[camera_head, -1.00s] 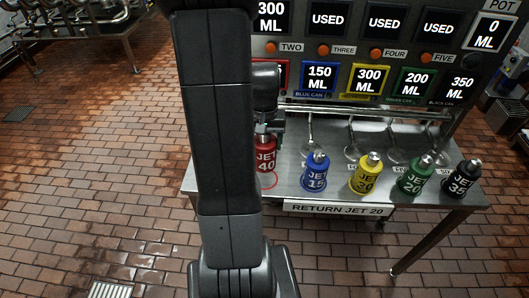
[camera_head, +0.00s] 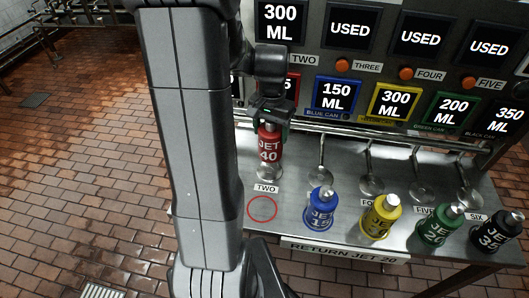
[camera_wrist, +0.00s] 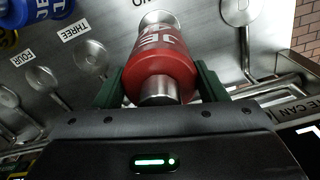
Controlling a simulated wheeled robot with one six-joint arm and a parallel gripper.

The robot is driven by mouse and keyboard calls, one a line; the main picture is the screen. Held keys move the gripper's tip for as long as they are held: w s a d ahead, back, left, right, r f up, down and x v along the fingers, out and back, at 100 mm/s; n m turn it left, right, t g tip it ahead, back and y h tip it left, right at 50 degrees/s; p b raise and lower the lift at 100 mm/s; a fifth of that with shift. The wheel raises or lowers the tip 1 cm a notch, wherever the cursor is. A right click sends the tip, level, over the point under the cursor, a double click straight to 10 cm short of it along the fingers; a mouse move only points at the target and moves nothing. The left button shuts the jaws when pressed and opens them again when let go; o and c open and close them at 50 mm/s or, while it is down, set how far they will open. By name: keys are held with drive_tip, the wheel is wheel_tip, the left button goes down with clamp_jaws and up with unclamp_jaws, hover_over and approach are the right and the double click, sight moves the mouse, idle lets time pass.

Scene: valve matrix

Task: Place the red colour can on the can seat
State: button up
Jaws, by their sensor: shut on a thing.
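The red can (camera_head: 269,146), marked JET 40, is held in my gripper (camera_head: 268,112). It is roughly upright in the head view, at the back of the steel table by a round metal dish (camera_head: 268,174), the likely can seat, with the label TWO in front. In the wrist view, the red can (camera_wrist: 160,60) sits between the two green fingers of my gripper (camera_wrist: 160,82), metal top towards me. Part of the dish (camera_wrist: 156,18) shows past its far end. I cannot tell whether the can touches the dish.
A red ring (camera_head: 262,208) on the table is empty. Blue (camera_head: 320,210), yellow (camera_head: 380,217), green (camera_head: 439,228) and black (camera_head: 495,234) cans stand to the right. More metal dishes (camera_head: 318,175) line up behind them. A rail (camera_head: 370,134) and display panel rise at the back.

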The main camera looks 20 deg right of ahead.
sight(270, 148)
wheel_tip(270, 148, down, 7)
drive_tip(key=shift+f, duration=0.15)
idle(0.4)
drive_tip(key=shift+f, duration=0.15)
drive_tip(key=o, duration=1.1)
wheel_tip(270, 148, up, 12)
drive_tip(key=shift+r, duration=0.15)
